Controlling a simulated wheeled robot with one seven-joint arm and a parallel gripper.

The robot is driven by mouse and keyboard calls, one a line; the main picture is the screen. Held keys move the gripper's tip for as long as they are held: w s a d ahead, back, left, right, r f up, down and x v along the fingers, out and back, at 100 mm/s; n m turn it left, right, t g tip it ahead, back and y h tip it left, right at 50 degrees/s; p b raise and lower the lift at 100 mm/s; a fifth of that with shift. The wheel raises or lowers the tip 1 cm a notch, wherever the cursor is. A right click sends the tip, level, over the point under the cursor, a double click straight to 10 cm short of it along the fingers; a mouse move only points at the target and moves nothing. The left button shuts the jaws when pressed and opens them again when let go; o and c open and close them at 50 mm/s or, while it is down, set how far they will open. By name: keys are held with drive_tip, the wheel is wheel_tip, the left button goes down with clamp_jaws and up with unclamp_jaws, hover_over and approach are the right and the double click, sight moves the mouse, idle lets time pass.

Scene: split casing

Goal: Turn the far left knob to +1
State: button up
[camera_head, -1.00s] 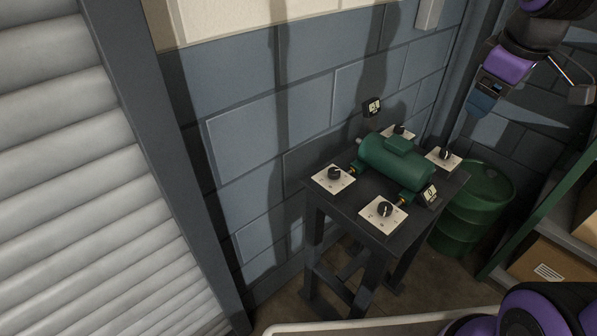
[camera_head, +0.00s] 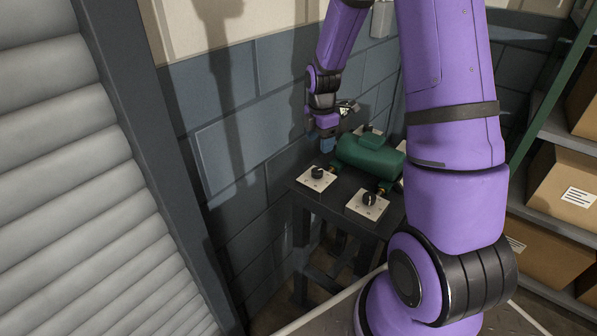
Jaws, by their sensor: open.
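A dark table carries a green casing (camera_head: 370,155) with black knobs on white plates around it. The left knob (camera_head: 317,173) sits on its plate at the table's left corner. The back knob (camera_head: 368,129) shows partly behind the casing. The front knob (camera_head: 369,199) is at the near edge. The knob at the right is hidden behind my arm. Which knob counts as far left is unclear from this angle. My gripper (camera_head: 328,146) points down above the left knob, slightly right of it in the picture, and appears apart from it. Its fingers are small; it is open and empty. Pointer settings are too small to read.
A grey block wall stands behind the table (camera_head: 338,197), with a roller shutter (camera_head: 90,190) at left. Shelves with cardboard boxes (camera_head: 563,190) stand at right. My arm covers the table's right side.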

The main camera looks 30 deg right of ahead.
sight(317, 170)
wheel_tip(317, 170, down, 11)
drive_tip(key=shift+a+r, duration=0.1)
idle(0.5)
drive_tip(key=c, duration=0.9)
drive_tip(key=shift+c, duration=0.2)
